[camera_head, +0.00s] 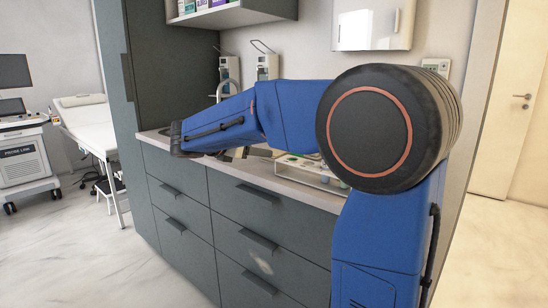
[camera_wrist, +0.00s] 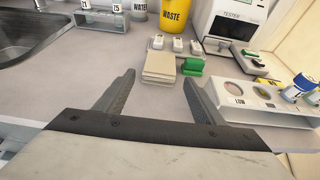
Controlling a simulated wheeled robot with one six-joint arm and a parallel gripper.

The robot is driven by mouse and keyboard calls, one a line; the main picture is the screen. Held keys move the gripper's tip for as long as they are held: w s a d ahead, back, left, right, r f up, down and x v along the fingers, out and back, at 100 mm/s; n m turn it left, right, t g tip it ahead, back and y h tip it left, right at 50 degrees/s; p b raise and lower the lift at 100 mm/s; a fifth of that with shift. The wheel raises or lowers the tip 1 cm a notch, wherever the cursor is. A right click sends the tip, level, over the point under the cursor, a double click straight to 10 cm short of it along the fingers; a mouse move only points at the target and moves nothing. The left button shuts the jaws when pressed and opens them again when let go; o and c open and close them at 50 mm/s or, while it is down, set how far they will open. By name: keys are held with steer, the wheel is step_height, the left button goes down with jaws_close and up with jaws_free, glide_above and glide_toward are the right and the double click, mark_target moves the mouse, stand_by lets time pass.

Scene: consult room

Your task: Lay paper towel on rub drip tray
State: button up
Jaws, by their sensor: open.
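A small stack of flat beige squares (camera_wrist: 158,67), which looks like the paper towels, lies on the counter in the wrist view. My gripper (camera_wrist: 159,82) is open and empty, its two fingers pointing at the stack from the near side, one to each side of its near edge. I cannot tell how high the fingers are above the counter. In the head view, two wall dispensers (camera_head: 266,66) hang above the counter. I cannot make out the rub drip tray; my arm covers part of the counter there.
Around the stack are a green object (camera_wrist: 192,66), small white blocks (camera_wrist: 177,44), a yellow waste cup (camera_wrist: 174,14) and a tester (camera_wrist: 232,22). A white rack (camera_wrist: 258,97) with containers stands right, a sink (camera_wrist: 25,38) left. The counter (camera_wrist: 85,72) left of the stack is clear.

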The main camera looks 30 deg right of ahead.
mark_target(275, 152)
steer(key=x, duration=1.1)
steer(key=shift+d, duration=0.2)
steer(key=c, duration=0.9)
steer(key=shift+r, duration=0.1)
